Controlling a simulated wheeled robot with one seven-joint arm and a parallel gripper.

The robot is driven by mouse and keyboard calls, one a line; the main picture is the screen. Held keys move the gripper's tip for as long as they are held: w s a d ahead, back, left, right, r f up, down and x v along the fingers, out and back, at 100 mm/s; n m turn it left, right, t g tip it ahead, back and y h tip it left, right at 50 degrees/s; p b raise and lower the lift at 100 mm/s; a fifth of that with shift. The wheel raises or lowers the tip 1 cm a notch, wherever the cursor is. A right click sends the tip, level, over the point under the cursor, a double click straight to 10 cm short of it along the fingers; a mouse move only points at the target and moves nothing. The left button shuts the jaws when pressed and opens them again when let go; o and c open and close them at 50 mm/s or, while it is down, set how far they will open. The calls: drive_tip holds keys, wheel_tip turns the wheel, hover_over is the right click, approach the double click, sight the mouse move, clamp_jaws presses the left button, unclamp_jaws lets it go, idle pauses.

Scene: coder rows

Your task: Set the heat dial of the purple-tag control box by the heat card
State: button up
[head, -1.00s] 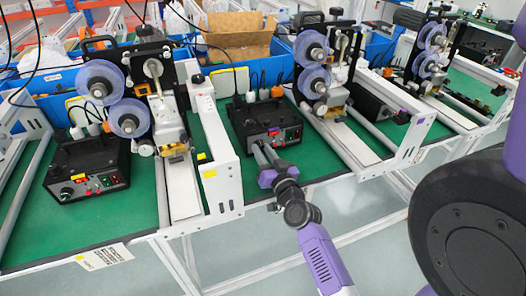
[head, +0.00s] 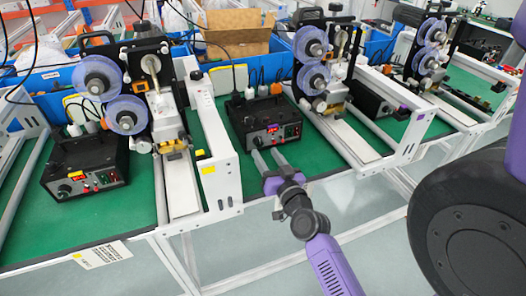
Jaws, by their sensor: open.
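The middle black control box (head: 262,115) sits on the green mat, with a small red display (head: 272,129) and lit buttons on its front. A dark dial (head: 256,141) seems to show at the left of that front. My gripper (head: 267,155) is open and empty just in front of this box, its two fingers apart and pointing at the panel. A purple tag (head: 401,115) is on the white frame to the right. I cannot tell which box it marks. A white printed card (head: 103,254) with a yellow patch is on the left bench's front edge; its print is too small to read.
A white frame (head: 217,150) with yellow tags rises left of my gripper. Reel machines (head: 312,70) stand behind. Green mat is clear right of my gripper.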

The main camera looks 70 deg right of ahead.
drive_tip(key=shift+b+v, duration=0.35)
drive_tip(key=shift+v, duration=1.65)
